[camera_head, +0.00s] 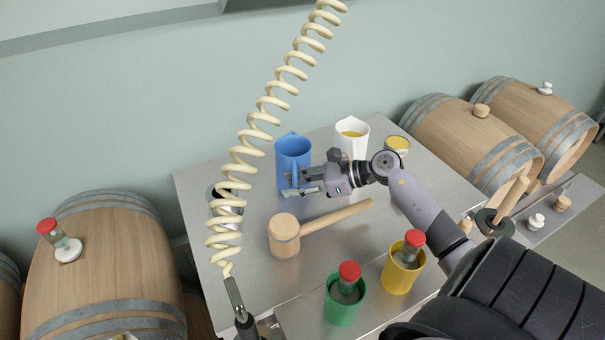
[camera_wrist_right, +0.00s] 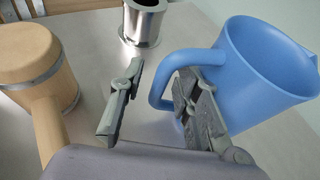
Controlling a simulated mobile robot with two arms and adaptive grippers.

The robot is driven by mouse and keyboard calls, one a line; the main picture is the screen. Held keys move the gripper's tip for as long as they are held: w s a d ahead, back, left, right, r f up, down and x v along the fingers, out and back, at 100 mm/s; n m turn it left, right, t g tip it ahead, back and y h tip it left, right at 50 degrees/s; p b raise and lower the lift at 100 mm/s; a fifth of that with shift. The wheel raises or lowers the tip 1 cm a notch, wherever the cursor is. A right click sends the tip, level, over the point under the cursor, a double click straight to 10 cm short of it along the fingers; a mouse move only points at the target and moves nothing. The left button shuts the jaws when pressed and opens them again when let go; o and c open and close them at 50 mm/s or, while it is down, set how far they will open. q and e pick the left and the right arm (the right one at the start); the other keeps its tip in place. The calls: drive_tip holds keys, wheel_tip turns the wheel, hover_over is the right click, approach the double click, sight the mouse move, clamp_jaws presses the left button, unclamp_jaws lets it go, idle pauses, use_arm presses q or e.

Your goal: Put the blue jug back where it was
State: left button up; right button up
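The blue jug (camera_head: 293,154) stands upright on the steel table (camera_head: 250,262), near its back edge. My right gripper (camera_head: 304,184) is at the jug's front, low by its handle. In the right wrist view the jug (camera_wrist_right: 262,75) fills the right side, with its handle (camera_wrist_right: 160,83) toward the fingers. My right gripper (camera_wrist_right: 158,108) is open there. One finger lies by the jug's body at the handle's opening; the other is apart on the handle's outer side. Whether a finger touches the jug is unclear. My left gripper does not show.
A wooden mallet (camera_head: 284,232) lies in front of the jug. A steel cup (camera_head: 222,203) stands left, behind a coiled hose (camera_head: 246,150). A white jug (camera_head: 350,133) is at right. Green (camera_head: 343,308) and yellow (camera_head: 397,277) cups holding red-capped bottles stand in front.

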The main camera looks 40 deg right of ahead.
drive_tip(key=b+v, duration=0.3)
drive_tip(key=v, duration=0.9)
idle(0.3)
